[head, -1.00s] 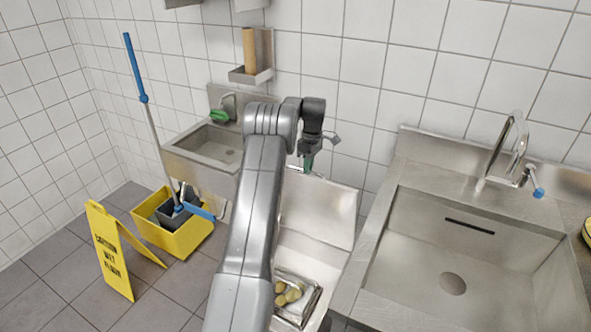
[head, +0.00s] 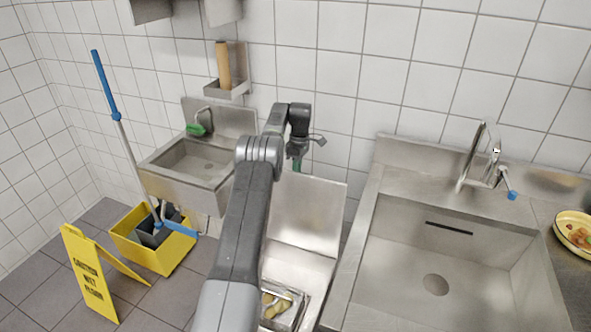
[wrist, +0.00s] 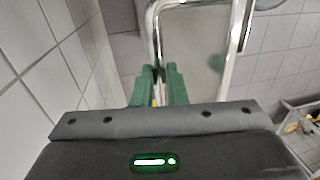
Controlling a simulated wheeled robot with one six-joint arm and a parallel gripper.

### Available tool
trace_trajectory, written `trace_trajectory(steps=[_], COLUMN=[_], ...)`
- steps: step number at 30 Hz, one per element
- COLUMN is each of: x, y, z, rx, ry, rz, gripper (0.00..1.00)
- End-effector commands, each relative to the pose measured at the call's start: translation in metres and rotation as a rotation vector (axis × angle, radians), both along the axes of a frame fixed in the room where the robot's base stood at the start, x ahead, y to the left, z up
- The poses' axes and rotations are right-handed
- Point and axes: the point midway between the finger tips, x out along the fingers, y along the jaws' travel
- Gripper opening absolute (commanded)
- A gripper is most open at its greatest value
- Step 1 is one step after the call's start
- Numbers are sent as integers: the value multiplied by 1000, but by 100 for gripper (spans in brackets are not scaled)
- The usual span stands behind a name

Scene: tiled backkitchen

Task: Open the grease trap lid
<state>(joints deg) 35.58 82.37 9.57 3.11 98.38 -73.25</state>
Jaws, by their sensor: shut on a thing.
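The grease trap lid (head: 310,215) is a plain steel panel. It stands raised, close to upright, between the hand basin and the big sink. My gripper (head: 297,165) is at the lid's top edge, with its green fingers pointing down. In the wrist view, my gripper (wrist: 160,88) is shut on the lid's bright bent handle (wrist: 153,32), and the lid (wrist: 200,50) shows as a grey face behind it. The open grease trap (head: 290,262) lies below the lid, partly hidden by my arm. A metal basket (head: 296,305) in it holds yellowish lumps.
A large steel sink (head: 350,290) borders the trap on the right. A hand basin (head: 165,188), a yellow mop bucket (head: 150,255) and a yellow wet-floor sign (head: 85,275) stand on the left. The tiled wall (head: 345,110) is close behind the lid.

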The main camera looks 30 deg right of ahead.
Motion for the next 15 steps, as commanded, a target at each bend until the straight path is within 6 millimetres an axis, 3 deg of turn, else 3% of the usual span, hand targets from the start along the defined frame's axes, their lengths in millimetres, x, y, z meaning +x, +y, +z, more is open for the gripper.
trace_trajectory(steps=[1,7,8,11,15], x=[-2,-2,-2,-2,-1], y=[2,3,3,3,2], z=[-11,-11,-11,-11,-7], rx=[12,12,12,11,8], ry=[10,12,12,11,7], rz=[1,1,1,1,1], gripper=[0,0,15,34,34])
